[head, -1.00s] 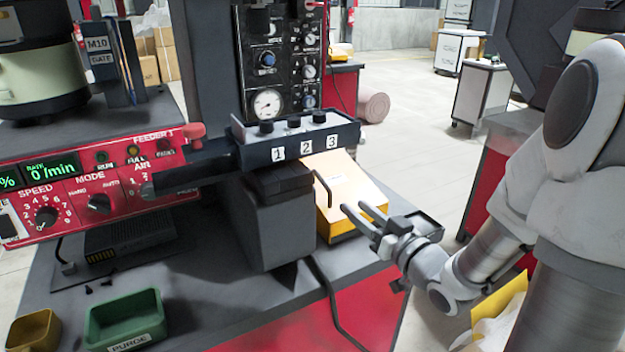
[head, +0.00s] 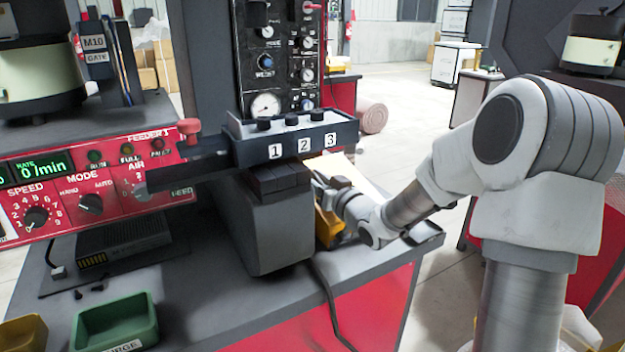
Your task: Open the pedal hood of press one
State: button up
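The yellow-orange housing (head: 330,226), which looks like the pedal hood, sits on the grey bench behind and right of the grey press block (head: 272,228). Its pale upper face (head: 333,164) shows above my gripper. My gripper (head: 318,182) is at the housing, in front of its upper part, close to the block's right side. The fingertips are small, dark and partly lost against the block, so I cannot tell their gap or whether they touch the housing. My wrist and forearm cover the housing's right side. I cannot tell if the hood is raised.
A dark bar with three knobs, labelled 1, 2, 3 (head: 297,138), overhangs close above my gripper. A black cable (head: 330,300) runs down the bench front. The red feeder panel (head: 95,180) and green PURGE tray (head: 115,322) are left. The bench's right end is clear.

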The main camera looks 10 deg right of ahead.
jog(key=shift+w, duration=0.15)
grip_shut()
jog(key=shift+a, duration=0.2)
dwell(1.2)
